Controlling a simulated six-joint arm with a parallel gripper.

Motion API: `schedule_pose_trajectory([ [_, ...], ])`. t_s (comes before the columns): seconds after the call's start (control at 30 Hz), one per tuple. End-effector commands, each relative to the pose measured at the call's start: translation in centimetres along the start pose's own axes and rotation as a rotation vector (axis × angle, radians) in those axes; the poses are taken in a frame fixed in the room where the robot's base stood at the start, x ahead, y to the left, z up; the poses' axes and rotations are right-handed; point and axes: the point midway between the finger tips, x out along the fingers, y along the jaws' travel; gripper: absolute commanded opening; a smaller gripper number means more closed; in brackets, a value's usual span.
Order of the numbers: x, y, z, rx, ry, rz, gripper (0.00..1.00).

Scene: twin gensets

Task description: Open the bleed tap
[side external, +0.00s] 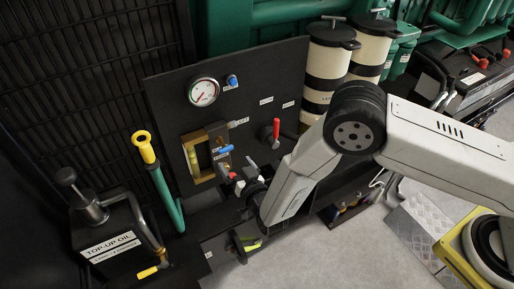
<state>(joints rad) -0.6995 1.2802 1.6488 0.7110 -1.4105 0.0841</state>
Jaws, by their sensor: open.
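A black panel (258,90) stands upright, carrying several small taps. A larger red lever (276,130) points up further right, and a blue knob (232,80) sits near the top. The labels are too small to read, so I cannot tell which is the bleed tap. My gripper (242,186) is open, low in front of the panel, just right of and below the small red lever. My wrist partly hides it; contact cannot be told.
A round gauge (203,92) is on the panel. A green pump handle with yellow top (144,146) and a top-up oil can (108,235) stand left. Cream-and-black canisters (328,65) stand behind my arm.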

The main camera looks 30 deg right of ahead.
Motion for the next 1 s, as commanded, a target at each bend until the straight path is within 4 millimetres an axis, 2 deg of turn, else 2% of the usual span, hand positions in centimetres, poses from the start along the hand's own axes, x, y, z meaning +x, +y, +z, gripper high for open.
schedule_pose_trajectory([
  [0.27, 1.1, 0.1, 0.0, 0.001, 0.000, 0.001, 1.00],
  [0.7, 5.8, 0.1, 0.0, 0.001, 0.000, 0.002, 1.00],
  [1.0, 7.7, 0.1, 0.0, -0.001, -0.002, 0.000, 1.00],
])
